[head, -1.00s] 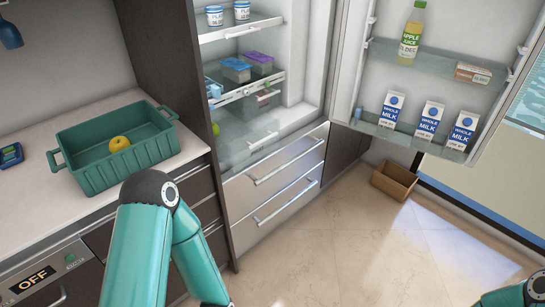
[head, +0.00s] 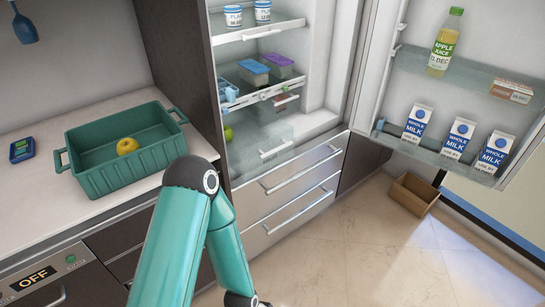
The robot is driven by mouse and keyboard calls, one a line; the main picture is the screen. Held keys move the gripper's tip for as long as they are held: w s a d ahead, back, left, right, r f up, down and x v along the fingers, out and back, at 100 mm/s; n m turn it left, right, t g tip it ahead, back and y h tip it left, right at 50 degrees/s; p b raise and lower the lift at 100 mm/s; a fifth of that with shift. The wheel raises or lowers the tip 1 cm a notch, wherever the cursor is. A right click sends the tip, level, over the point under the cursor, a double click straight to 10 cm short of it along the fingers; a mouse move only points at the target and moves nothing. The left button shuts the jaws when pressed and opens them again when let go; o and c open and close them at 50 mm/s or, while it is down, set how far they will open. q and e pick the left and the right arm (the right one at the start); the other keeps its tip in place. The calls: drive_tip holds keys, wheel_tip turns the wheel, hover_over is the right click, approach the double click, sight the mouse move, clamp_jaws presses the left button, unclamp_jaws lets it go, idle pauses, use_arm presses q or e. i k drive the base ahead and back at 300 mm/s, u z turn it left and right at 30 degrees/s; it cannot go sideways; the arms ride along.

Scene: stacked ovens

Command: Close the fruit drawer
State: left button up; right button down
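The fruit drawer (head: 268,152) is a clear bin low inside the open fridge, with a pale handle bar (head: 277,149) on its front. It seems to stand forward of the fridge interior, but its clear walls make the amount hard to judge. A green fruit (head: 228,134) shows at its left; I cannot tell whether it lies inside the bin. My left arm rises in front of the counter and bends down toward the floor, apart from the drawer. Its gripper is below the picture edge. My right gripper is out of view.
The fridge door (head: 470,95) stands open at right, holding juice and milk cartons. Two closed steel drawers (head: 290,200) lie below the fruit drawer. A green crate (head: 95,178) with a yellow fruit sits on the left counter. A cardboard box (head: 413,193) lies on otherwise clear floor.

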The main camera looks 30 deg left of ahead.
sight(263, 155)
drive_tip(key=z, duration=0.3)
drive_tip(key=i, duration=0.45)
drive_tip(key=u, duration=1.25)
